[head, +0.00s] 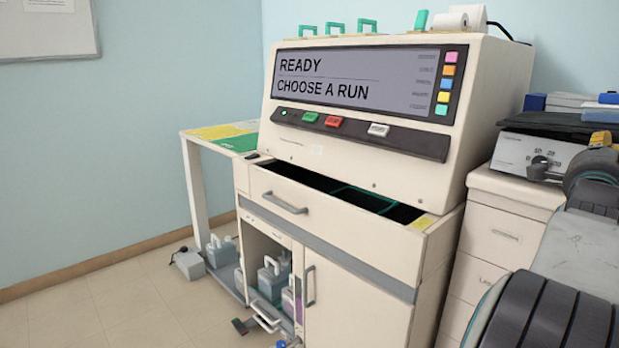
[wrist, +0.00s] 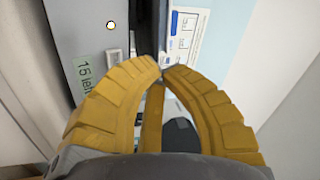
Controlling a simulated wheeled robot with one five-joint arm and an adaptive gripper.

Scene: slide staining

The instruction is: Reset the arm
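My gripper (wrist: 161,70) shows in the wrist view as ridged yellow fingers whose tips meet at the middle. It is shut, and I see nothing held between the tips. Behind it are a dark grey panel (wrist: 88,30) with a small round light and a green label (wrist: 85,78) reading like "15 left". A white printed card (wrist: 184,38) is just right of the tips.
The staining machine (head: 370,85) reads "READY CHOOSE A RUN". Its drawer (head: 290,205) stands open. Bottles (head: 272,278) fill the open cabinet below. A drawer cabinet (head: 500,235) bearing a grey device (head: 530,155) stands close to my arm.

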